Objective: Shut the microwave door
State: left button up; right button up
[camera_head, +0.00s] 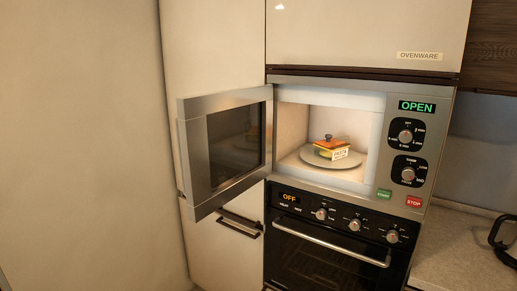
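The microwave (435,128) is built into a tall cabinet, with a lit cavity and a green "OPEN" display at its upper right. Its door (190,155) stands wide open, swung out to the left on its left side. The door has a silver frame, a dark window and a vertical handle along its outer left edge. Neither of my grippers is in view.
Below is a black oven (320,262) with a bar handle, knobs and an "OFF" display. A cupboard handle (240,226) is under the door. A counter (450,250) with a black object (503,240) lies at right. The space left of the door looks free up to the wall.

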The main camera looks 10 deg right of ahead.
aim_at(225, 138)
jog(key=i+j+z, duration=0.2)
jog(key=z, duration=0.2)
jog(key=i+j+z, duration=0.1)
jog(key=j+z, duration=0.3)
jog(key=i+j+z, duration=0.1)
jog(key=j+z, duration=0.55)
jog(key=z, duration=0.15)
jog(key=j+z, duration=0.15)
jog(key=j, duration=1.05)
jog(key=j+z, duration=0.1)
jog(key=j, duration=1.1)
jog(key=k, duration=0.05)
